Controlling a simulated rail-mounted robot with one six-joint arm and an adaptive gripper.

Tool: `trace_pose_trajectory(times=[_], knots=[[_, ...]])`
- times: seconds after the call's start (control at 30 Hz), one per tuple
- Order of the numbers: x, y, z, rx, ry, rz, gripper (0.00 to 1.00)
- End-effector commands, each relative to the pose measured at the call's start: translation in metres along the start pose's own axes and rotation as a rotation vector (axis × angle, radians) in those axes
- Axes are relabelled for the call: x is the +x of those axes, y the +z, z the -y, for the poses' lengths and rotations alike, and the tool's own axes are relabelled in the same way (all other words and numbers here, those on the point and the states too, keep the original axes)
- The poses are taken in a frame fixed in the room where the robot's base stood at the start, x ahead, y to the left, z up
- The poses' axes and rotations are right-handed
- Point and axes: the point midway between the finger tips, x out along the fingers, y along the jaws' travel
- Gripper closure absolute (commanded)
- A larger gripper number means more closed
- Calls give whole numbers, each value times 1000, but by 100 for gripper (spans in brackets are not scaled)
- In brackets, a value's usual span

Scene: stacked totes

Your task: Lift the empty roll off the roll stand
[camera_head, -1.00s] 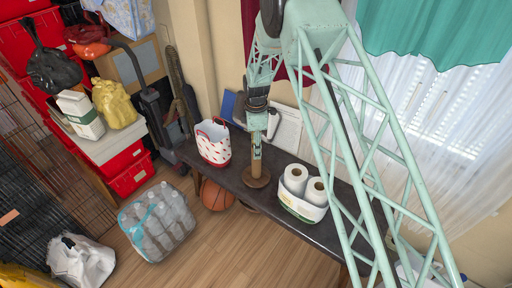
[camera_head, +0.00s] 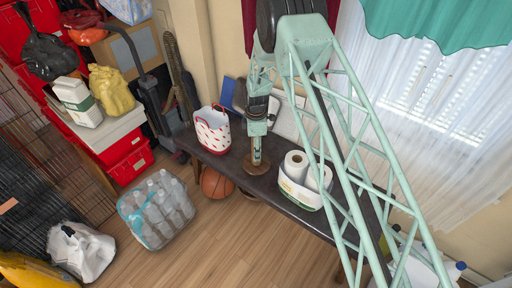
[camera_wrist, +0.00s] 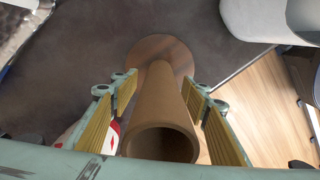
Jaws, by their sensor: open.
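The empty roll (camera_wrist: 160,105) is a brown cardboard tube standing upright on the roll stand. Its open end faces the wrist camera. The round brown base of the roll stand (camera_wrist: 145,52) lies on the dark table, and it also shows in the head view (camera_head: 257,169). My gripper (camera_wrist: 158,92) is open, with one yellow-padded finger on each side of the tube. The gripper (camera_head: 256,155) points straight down over the stand in the head view and hides most of the roll there. I cannot tell whether the pads touch the tube.
A white pack of paper rolls (camera_head: 300,192) stands on the dark table (camera_head: 240,180) to the right. A red-and-white bag (camera_head: 213,130) stands to the left. Papers and a blue folder (camera_head: 228,92) lean at the wall behind. A basketball (camera_head: 216,183) is below the table.

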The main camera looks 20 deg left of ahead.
Motion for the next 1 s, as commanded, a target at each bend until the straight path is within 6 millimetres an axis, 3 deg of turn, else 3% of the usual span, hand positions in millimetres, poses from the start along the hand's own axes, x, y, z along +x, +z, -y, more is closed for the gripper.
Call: trace_pose_trajectory(times=[0.23, 0.6, 0.9, 0.93, 0.97, 1.0], knots=[[15, 0, 0, 0, 0, 0, 58], [17, 0, 0, 0, 0, 0, 58], [17, 0, 0, 0, 0, 0, 83], [17, 0, 0, 0, 0, 0, 84], [17, 0, 0, 0, 0, 0, 75], [17, 0, 0, 0, 0, 0, 79]])
